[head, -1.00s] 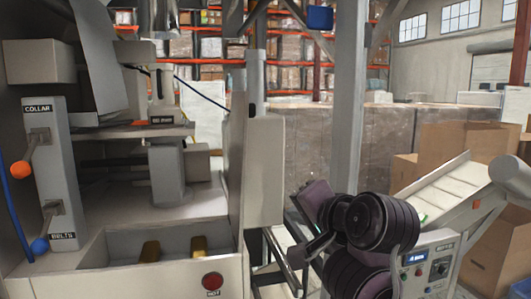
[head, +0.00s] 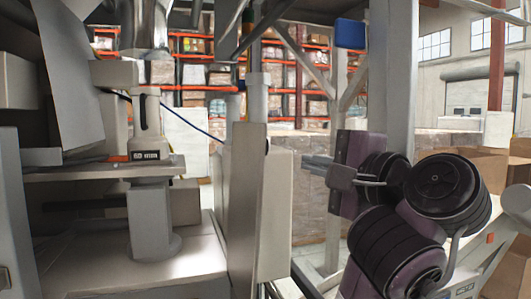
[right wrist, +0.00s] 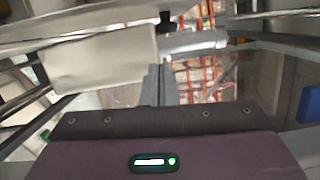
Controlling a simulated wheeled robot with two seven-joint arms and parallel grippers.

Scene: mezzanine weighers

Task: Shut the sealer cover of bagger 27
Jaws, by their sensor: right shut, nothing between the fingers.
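The sealer cover looks to be the beige box-like panel (head: 262,205) at the right side of bagger 27 (head: 105,255). It stands swung out, and the bagger's inside shows uncovered to its left. A dark slot or grip shows near its top edge. My right gripper (head: 318,161) is just right of the cover, fingers pointing left towards it, shut and empty, with a gap visible between. In the right wrist view the shut fingers (right wrist: 155,85) point ahead, and a beige panel (right wrist: 100,60), likely the cover, lies to their left. My left gripper is out of view.
A grey upright post (head: 392,80) stands behind my right arm. Inside the bagger are a grey pedestal (head: 150,220) and a metal plate (head: 110,170). Cardboard boxes (head: 475,170) stand at the right. Wrapped pallets and orange racking fill the back.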

